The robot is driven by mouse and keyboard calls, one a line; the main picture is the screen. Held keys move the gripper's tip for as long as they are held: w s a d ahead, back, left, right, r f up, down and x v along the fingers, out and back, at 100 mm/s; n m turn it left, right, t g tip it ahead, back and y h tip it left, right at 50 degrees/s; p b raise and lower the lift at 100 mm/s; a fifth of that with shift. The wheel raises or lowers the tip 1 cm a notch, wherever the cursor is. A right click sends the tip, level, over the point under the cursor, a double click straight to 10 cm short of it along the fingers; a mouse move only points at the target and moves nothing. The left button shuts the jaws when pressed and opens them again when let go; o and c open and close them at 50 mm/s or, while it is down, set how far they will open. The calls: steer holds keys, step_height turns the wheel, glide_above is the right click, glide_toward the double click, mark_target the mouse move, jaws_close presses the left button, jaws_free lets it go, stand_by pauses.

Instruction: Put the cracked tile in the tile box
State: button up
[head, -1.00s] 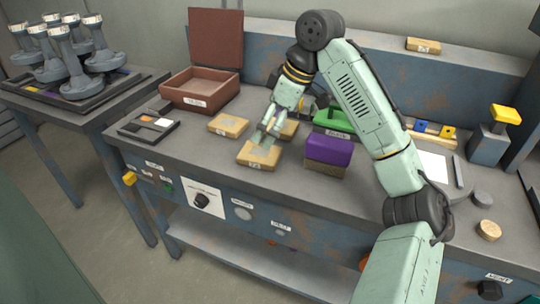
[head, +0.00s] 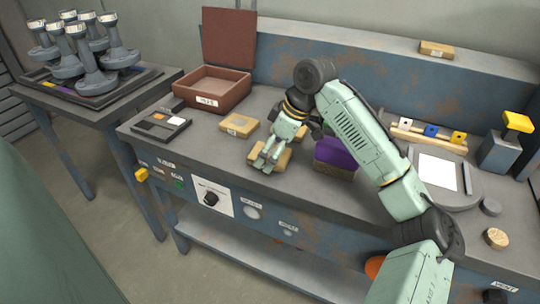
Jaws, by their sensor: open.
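The tile box is a red-brown open box (head: 213,90) with its lid raised, at the back left of the bench. A tan tile (head: 240,125) with a label lies flat in front of it. Another tan tile (head: 283,159) lies nearer the bench's front edge, largely hidden under my gripper (head: 264,165). My gripper is open and pointing down, with its fingers low at this tile; I cannot tell if they touch it. I cannot make out a crack on either tile.
A purple block (head: 335,152) stands close right of my gripper, partly behind my arm. A dark tray (head: 160,124) lies to the left. A rack with coloured blocks (head: 430,134) and a white sheet (head: 437,171) are to the right. Bench space between box and tiles is mostly clear.

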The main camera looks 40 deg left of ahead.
steer(key=shift+f, duration=0.25)
stand_by(0.3)
steer(key=shift+c, duration=0.3)
steer(key=c, duration=1.6)
steer(key=shift+o, duration=0.2)
steer(key=shift+r, duration=0.15)
